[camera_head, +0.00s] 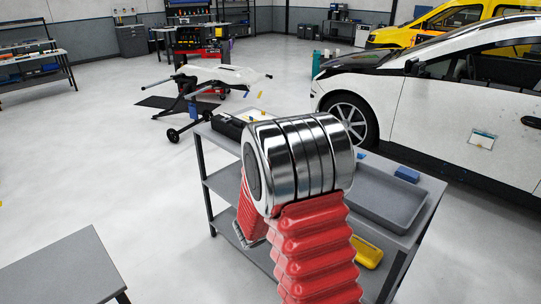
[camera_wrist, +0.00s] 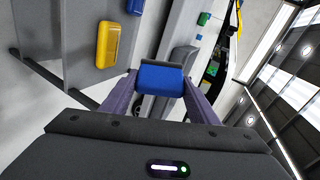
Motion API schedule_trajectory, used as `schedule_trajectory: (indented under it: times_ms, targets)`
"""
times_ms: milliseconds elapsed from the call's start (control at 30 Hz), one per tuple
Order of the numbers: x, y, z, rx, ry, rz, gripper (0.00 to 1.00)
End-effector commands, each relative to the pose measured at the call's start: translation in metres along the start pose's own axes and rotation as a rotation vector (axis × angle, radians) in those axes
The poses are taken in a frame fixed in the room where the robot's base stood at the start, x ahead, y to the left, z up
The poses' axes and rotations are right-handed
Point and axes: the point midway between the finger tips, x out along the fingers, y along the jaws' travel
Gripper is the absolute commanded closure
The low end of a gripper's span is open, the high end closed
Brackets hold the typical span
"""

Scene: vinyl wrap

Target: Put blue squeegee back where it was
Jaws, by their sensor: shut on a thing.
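My gripper (camera_wrist: 160,74) is shut on the blue squeegee (camera_wrist: 162,82), which shows as a blue block between its two fingers in the wrist view. The squeegee appears clear of any surface, though its height above the cart is hard to tell. In the head view my red and chrome arm hides the gripper and most of the squeegee's surroundings. A grey cart (camera_head: 425,212) stands under and behind my arm.
A shallow grey tray (camera_head: 385,207) and a blue block (camera_head: 407,174) are on the cart's top. A yellow object (camera_head: 368,252) is lower down; it shows in the wrist view (camera_wrist: 114,45). A white car (camera_head: 450,110) stands behind. A grey table (camera_head: 65,270) is at lower left.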

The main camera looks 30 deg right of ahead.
Motion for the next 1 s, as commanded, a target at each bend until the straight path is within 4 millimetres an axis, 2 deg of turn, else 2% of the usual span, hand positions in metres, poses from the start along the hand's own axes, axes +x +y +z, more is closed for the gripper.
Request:
schedule_trajectory:
  times_ms: [200,500,800,1000]
  targets:
    - [0.036,-0.024,-0.057,0.092,0.24,0.107,0.64]
    - [0.071,-0.038,-0.147,0.275,0.629,0.29,0.64]
    - [0.084,-0.03,-0.227,0.544,1.053,0.495,0.64]
    - [0.083,-0.018,-0.262,0.769,1.328,0.627,0.64]
